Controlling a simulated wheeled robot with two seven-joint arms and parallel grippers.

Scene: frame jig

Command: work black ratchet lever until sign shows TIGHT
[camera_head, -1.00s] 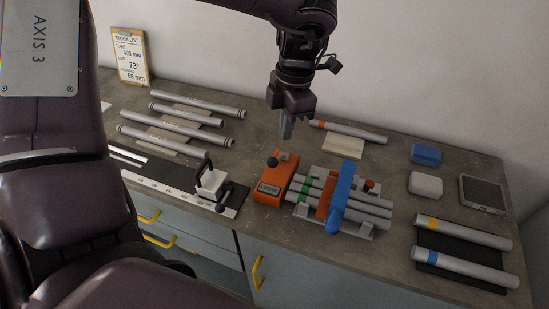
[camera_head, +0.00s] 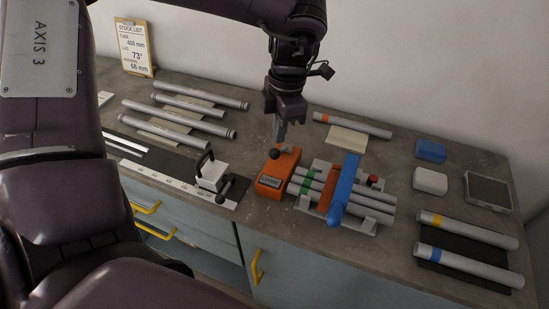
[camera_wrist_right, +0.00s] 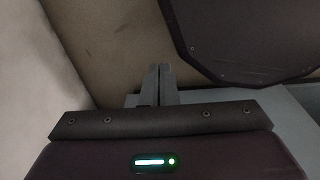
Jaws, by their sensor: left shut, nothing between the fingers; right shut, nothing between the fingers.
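The black ratchet lever (camera_head: 275,154) ends in a round knob on top of the orange ratchet box (camera_head: 287,161). The small sign (camera_head: 270,183) on the box's front appears to read LOOSE. My left gripper (camera_head: 280,141) points down with its fingers shut, just behind the knob; I cannot tell whether they touch it. The box adjoins a clamp frame with grey tubes, an orange block and a blue bar (camera_head: 345,187). My right gripper (camera_wrist_right: 160,84) shows only in the right wrist view, shut and empty, away from the lever.
A white toggle clamp (camera_head: 211,175) with black handles stands left of the box. Several grey tubes (camera_head: 190,104) lie at the back left. An orange-banded tube (camera_head: 352,126) lies behind the frame. Blue (camera_head: 430,151) and white (camera_head: 430,180) blocks sit at the right.

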